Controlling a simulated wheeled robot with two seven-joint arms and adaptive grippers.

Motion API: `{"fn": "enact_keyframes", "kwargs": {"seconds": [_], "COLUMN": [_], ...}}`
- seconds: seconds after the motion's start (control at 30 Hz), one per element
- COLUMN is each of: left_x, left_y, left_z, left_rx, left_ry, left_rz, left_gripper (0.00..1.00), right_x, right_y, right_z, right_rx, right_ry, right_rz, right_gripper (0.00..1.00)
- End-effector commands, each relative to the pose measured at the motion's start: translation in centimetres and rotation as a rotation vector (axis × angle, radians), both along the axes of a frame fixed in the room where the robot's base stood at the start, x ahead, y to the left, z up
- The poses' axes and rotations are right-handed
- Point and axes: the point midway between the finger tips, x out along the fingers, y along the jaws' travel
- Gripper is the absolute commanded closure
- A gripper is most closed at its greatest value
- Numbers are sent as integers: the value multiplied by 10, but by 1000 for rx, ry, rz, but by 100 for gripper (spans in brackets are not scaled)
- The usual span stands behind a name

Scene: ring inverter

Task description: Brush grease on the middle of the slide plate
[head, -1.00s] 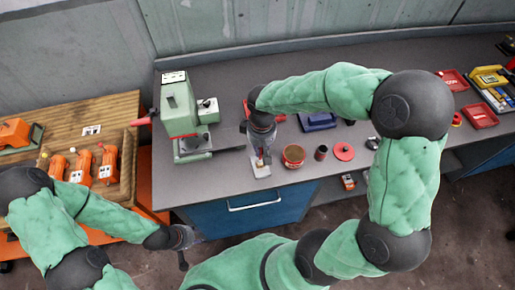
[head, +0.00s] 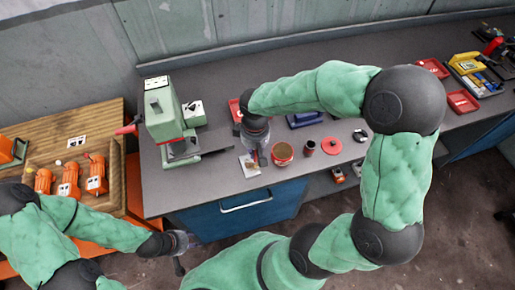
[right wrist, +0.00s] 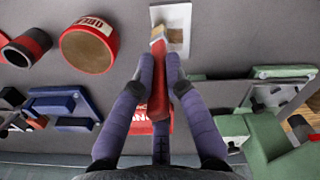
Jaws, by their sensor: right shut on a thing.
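The slide plate (head: 249,165) is a pale rectangle lying on the grey bench, with a brownish patch in its middle. It also shows at the top of the right wrist view (right wrist: 181,14). My right gripper (head: 262,160) is shut on a brush with a red handle (right wrist: 158,98). The brush's pale bristle end (right wrist: 157,35) appears over or beside the plate's edge, beside the brown patch; contact is unclear. A red grease tin (head: 283,153) stands to the right of the plate, its label partly readable in the wrist view. My left gripper (head: 185,245) hangs off the bench's front; its jaws are unclear.
A dark cup (head: 308,148) and a red disc (head: 332,146) stand right of the tin. A green press (head: 165,115) stands at left. A wooden table (head: 65,150) holds orange parts.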

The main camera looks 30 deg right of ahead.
Motion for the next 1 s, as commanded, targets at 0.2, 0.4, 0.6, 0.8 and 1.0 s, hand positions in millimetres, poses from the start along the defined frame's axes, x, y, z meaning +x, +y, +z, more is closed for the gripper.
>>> {"fn": "enact_keyframes", "kwargs": {"seconds": [0.2,0.4,0.6,0.8,1.0], "left_x": [0,0,0,0,0], "left_y": [0,0,0,0,0], "left_z": [-1,-1,-1,-1,-1], "left_rx": [0,0,0,0,0], "left_ry": [0,0,0,0,0], "left_rz": [0,0,0,0,0], "left_gripper": [60,60,60,60,60], "right_x": [3,3,6,8,9], "right_y": [17,21,34,46,47], "right_z": [-1,-1,-1,1,1], "right_rx": [1,0,1,1,1], "right_ry": [0,2,2,1,0], "right_rz": [2,1,3,1,0], "right_gripper": [100,100,100,100,100]}}
